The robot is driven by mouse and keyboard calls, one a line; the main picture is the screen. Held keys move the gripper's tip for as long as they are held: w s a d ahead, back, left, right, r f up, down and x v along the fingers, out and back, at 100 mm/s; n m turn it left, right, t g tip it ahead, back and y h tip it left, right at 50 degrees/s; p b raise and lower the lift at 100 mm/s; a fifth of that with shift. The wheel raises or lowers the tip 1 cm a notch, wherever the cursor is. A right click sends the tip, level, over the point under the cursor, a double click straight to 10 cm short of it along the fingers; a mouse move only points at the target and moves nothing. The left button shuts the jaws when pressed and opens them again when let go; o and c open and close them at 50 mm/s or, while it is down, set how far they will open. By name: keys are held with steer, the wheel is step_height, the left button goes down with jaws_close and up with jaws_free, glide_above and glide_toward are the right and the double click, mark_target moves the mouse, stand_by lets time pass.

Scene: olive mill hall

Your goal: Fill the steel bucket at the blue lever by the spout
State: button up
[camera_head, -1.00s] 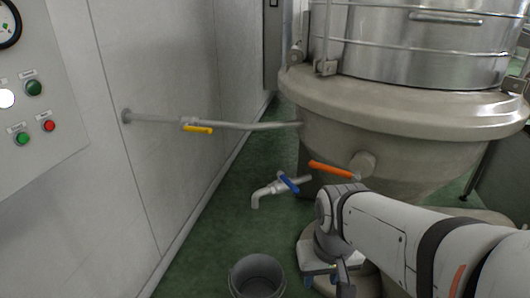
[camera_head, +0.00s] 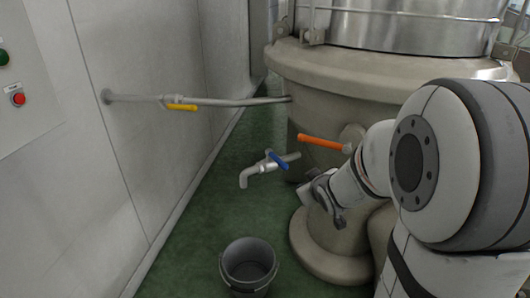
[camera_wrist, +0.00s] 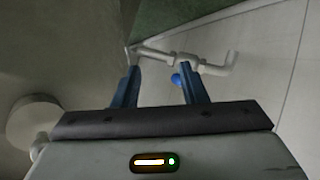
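The grey steel bucket (camera_head: 248,268) stands upright on the green floor, below the spout in the picture. Its inside is dark and I see no stream falling into it. The spout (camera_head: 243,180) is a bent metal pipe from the vat's lower side. The blue lever (camera_head: 277,160) sits on this pipe, slanting down to the right. My gripper (camera_head: 308,192) is just right of and below the lever, partly hidden by my wrist. In the wrist view my gripper (camera_wrist: 158,68) is open, and the blue lever (camera_wrist: 177,80) shows by the right finger, contact unclear.
An orange lever (camera_head: 320,142) is on the big beige vat (camera_head: 390,88), close above my gripper. A yellow lever (camera_head: 182,107) is on a pipe from the left wall (camera_head: 130,150). A panel with a red button (camera_head: 18,98) is at far left. Floor left of the bucket is free.

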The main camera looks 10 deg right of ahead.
mark_target(282, 162)
steer(key=w+a+n+t+y+b, duration=0.1)
steer(key=w+y, duration=0.1)
steer(key=w, duration=0.2)
steer(key=w+a+f+n+t+y+b, duration=0.1)
steer(key=w+a+n+t+y+b, duration=0.1)
steer(key=w, duration=0.2)
steer(key=w+a+f+n+t+y+b, duration=0.1)
steer(key=w+a+n+t+y, duration=0.1)
steer(key=w, duration=0.3)
steer(key=shift+a+y, duration=0.2)
steer(key=shift+y, duration=0.3)
steer(key=shift+c, duration=0.2)
jaws_close()
steer(key=shift+a, duration=0.1)
